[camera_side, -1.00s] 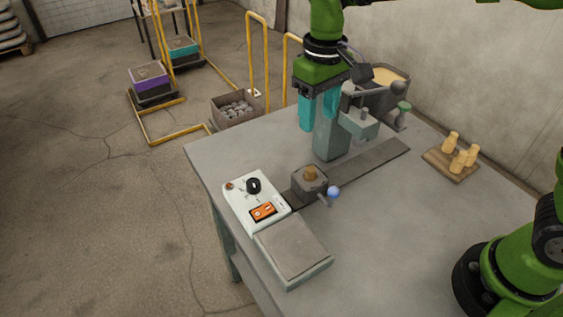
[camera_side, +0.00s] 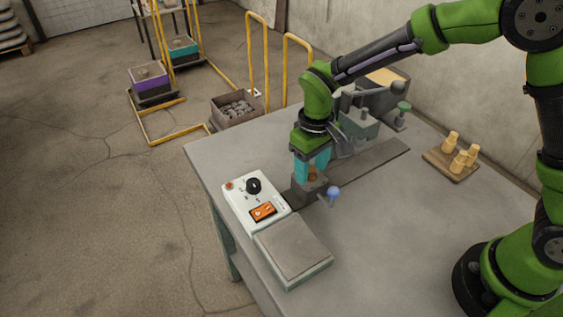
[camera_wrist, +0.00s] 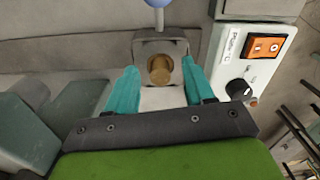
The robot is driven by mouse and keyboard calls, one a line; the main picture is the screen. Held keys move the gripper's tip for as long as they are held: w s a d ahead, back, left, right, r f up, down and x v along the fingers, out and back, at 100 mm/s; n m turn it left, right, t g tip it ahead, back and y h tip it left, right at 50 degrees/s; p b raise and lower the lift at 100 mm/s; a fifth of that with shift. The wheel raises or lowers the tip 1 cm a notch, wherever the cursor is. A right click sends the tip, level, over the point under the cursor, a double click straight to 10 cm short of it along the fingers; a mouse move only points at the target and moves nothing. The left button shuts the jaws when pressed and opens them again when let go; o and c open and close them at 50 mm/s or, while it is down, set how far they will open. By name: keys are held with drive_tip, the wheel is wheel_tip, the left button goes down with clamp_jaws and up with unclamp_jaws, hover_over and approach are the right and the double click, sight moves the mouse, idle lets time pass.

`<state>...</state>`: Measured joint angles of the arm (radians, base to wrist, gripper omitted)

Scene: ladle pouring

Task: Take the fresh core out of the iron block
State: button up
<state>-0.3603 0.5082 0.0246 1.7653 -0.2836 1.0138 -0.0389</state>
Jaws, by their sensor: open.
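The iron block (camera_side: 306,197) is a small dark grey block on the dark rail of the bench, with a blue-knobbed handle (camera_side: 333,191) at its right. The fresh core (camera_side: 312,173) is a tan, stepped round piece that stands up out of the block's top. It also shows in the wrist view (camera_wrist: 160,69), near the top middle. My gripper (camera_side: 312,168) points down over the block with teal fingers. In the wrist view the fingers lie on the left and right of the core, with gaps, so the gripper is open around it. The core's lower part is hidden in the block.
A white control box (camera_side: 247,203) with an orange switch stands left of the block. A grey plate (camera_side: 293,248) lies in front. A wooden board (camera_side: 450,172) with several tan cores is at right. A press-like stand (camera_side: 358,127) and a sand bin (camera_side: 387,84) stand behind.

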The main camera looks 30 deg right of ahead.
drive_tip(key=shift+f, duration=0.15)
clamp_jaws()
idle(0.4)
